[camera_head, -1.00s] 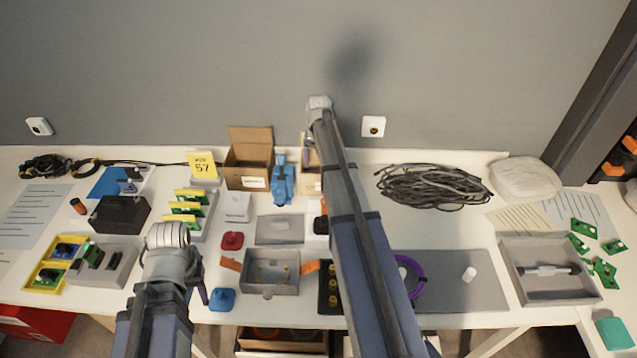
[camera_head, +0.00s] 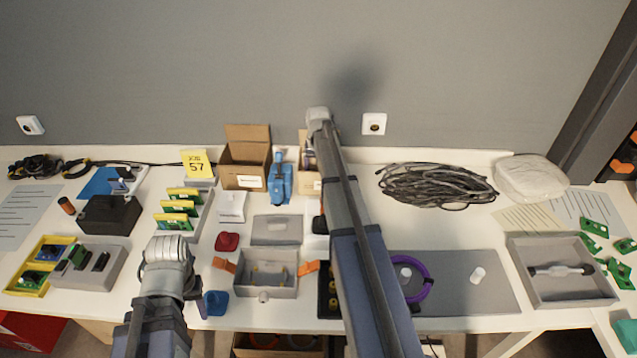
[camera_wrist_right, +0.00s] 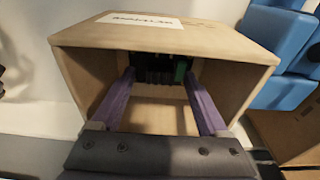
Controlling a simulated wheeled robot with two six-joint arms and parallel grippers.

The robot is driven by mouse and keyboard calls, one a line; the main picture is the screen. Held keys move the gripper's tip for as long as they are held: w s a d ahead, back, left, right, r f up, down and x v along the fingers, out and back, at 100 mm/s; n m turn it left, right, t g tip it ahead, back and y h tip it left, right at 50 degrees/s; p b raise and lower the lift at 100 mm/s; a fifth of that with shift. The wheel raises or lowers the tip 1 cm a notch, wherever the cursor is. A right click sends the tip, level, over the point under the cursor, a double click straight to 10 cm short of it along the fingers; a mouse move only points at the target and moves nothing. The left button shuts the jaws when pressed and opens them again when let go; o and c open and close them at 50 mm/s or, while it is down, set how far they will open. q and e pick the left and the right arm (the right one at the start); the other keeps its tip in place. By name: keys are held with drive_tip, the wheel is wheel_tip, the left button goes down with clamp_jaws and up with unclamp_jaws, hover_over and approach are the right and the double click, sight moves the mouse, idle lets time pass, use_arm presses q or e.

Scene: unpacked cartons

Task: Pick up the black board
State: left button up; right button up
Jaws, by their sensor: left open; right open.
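In the right wrist view, dark board-like pieces (camera_wrist_right: 153,70) stand inside an open cardboard box (camera_wrist_right: 95,75), beside a green one (camera_wrist_right: 181,69). I cannot tell which is the black board. My right gripper (camera_wrist_right: 163,92) is open and empty, its two purple fingers reaching into the box opening on either side of the dark pieces. In the head view this box appears to be the right one of two (camera_head: 308,185), largely hidden by my right arm; the right fingers are hidden there. My left gripper (camera_head: 199,298) is open over the front left of the table, mostly behind its own wrist.
A second cardboard box (camera_head: 246,172) and a blue object (camera_head: 280,182) stand close to the left of the right box. A black cable coil (camera_head: 436,186) lies to the right. A grey tray (camera_head: 268,280) and green boards in a rack (camera_head: 180,207) crowd the front left.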

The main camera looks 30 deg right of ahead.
drive_tip(key=shift+r, duration=0.1)
clamp_jaws()
idle(0.4)
